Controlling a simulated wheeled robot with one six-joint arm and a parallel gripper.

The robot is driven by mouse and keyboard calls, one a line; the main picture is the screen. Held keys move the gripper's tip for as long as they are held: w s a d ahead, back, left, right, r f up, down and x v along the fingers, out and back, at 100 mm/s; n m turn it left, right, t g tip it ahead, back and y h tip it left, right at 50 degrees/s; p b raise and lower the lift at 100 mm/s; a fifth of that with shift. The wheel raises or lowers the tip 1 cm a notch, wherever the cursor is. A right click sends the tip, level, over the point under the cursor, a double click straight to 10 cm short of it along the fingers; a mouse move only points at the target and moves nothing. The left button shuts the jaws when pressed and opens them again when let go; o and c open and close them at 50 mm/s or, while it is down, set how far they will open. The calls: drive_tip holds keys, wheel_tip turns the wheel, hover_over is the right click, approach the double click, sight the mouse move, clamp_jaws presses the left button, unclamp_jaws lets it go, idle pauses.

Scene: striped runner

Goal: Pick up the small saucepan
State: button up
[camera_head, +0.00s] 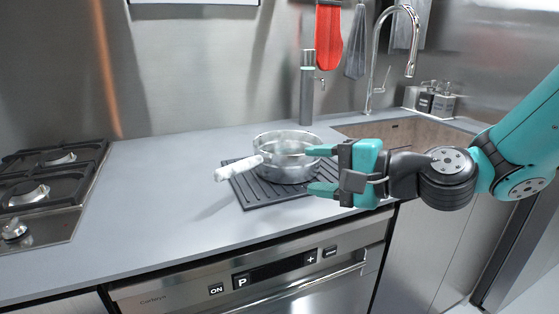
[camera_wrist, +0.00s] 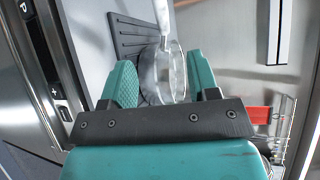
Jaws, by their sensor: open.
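The small saucepan (camera_head: 283,161) is a shiny metal pan standing upright on a dark ribbed mat (camera_head: 262,200) on the grey counter. Its pale handle (camera_head: 238,168) points left in the head view. My gripper (camera_head: 318,170) is open and reaches in from the right, its teal fingers level with the pan's right side. In the wrist view the saucepan (camera_wrist: 163,75) lies ahead between the two fingers (camera_wrist: 160,80), its handle pointing up the picture. The upper finger overlaps the pan's rim in the head view; I cannot tell whether they touch.
A gas hob (camera_head: 45,180) is at the left of the counter. A metal cylinder (camera_head: 307,90) stands behind the pan, beside a sink tap (camera_head: 376,70). The counter left of the mat is clear.

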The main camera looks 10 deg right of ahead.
sight(253, 163)
drive_tip(key=p+x, duration=0.9)
drive_tip(key=p, duration=0.1)
drive_tip(key=shift+a, duration=0.15)
drive_tip(key=p+x, duration=0.3)
drive_tip(key=x, duration=0.1)
drive_tip(key=shift+w+r, duration=0.2)
drive_tip(key=shift+w, duration=0.05)
drive_tip(key=shift+w+a+f, duration=0.3)
clamp_jaws()
idle(0.7)
drive_tip(key=shift+r, duration=0.15)
